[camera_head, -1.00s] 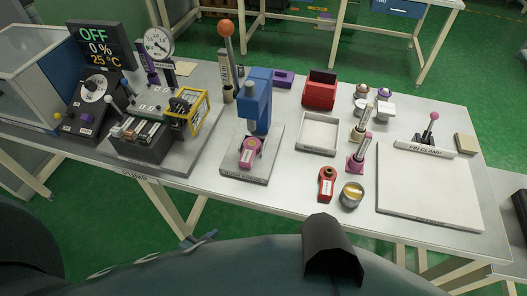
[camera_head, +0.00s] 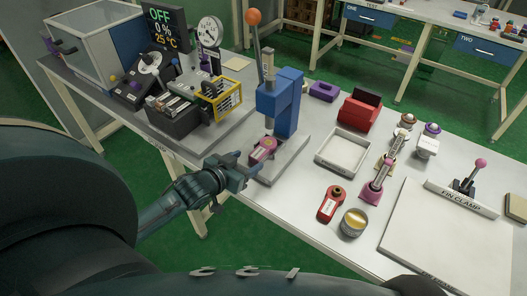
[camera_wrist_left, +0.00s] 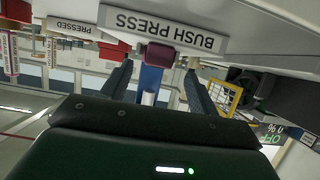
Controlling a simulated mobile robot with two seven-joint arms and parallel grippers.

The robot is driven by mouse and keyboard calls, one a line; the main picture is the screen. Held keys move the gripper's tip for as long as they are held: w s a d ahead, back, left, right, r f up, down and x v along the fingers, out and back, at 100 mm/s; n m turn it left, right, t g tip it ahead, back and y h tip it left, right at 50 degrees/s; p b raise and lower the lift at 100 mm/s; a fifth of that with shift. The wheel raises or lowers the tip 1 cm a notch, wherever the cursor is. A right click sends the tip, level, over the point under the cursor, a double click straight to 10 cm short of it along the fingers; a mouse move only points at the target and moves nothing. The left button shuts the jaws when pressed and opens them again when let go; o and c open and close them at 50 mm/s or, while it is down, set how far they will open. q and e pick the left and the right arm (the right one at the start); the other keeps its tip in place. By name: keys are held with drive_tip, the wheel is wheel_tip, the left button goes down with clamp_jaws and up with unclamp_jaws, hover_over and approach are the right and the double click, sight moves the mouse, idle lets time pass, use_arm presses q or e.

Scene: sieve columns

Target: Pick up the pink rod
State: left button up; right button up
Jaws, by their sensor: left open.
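The pink rod (camera_head: 263,149) lies on the base of the blue bush press (camera_head: 284,100), under its ram, with its near end toward the table's front edge. The rod's far part is partly hidden by the press. My right gripper is not in view.
The pump bench (camera_head: 175,110) stands left. The fin clamp board (camera_head: 440,240) is bare.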

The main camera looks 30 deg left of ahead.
sight(254, 157)
use_arm(q)
drive_tip(key=shift+x, duration=2.7)
drive_tip(key=shift+s+d, duration=0.1)
drive_tip(key=shift+c, duration=0.4)
drive_tip(key=c, duration=1.2)
drive_tip(key=shift+r, duration=0.15)
